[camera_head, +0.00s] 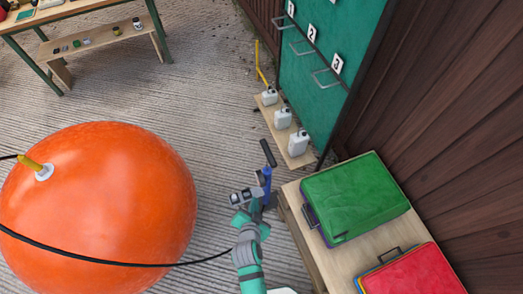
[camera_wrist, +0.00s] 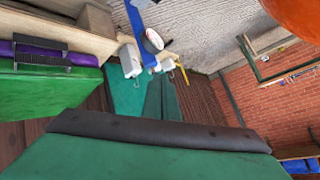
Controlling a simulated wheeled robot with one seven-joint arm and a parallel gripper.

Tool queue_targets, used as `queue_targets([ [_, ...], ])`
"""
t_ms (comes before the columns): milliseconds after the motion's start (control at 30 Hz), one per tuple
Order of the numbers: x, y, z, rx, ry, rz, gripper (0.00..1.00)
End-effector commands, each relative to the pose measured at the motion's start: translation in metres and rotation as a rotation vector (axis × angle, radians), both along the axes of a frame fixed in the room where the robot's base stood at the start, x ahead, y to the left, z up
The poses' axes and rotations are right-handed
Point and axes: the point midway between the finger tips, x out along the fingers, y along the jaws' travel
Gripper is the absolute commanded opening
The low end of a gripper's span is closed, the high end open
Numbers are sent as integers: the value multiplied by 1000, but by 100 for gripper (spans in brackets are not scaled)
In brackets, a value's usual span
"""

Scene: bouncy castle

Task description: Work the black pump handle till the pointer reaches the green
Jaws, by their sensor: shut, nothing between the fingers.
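The pump shows as a blue upright (camera_head: 267,183) with a black handle (camera_head: 268,153) tilted at its top. My gripper (camera_head: 240,196) is shut and empty, just left of the blue upright and below the black handle, apart from the handle; whether it touches the upright I cannot tell. In the wrist view the blue part (camera_wrist: 139,32) is at the top, with a round white gauge (camera_wrist: 154,40) beside it. The pointer and the green zone are too small to read. A wide dark bar with teal below fills the bottom of the wrist view.
A bench at the right holds a green case (camera_head: 355,195) and a red case (camera_head: 415,272). White jugs (camera_head: 283,118) stand on a board before the teal hook panel (camera_head: 312,85). A big orange ball (camera_head: 110,200) with a black hose (camera_head: 95,262) lies left.

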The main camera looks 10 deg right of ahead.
Motion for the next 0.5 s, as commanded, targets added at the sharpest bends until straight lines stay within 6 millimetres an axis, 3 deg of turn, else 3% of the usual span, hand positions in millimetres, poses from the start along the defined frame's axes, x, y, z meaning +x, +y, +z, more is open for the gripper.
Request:
queue_targets([
  [33, -21, 5, 4, -22, -8, 50, 0],
  [267, -91, 25, 47, -152, -102, 260, 0],
  [500, -155, 35, 118, -323, -224, 407, 0],
])
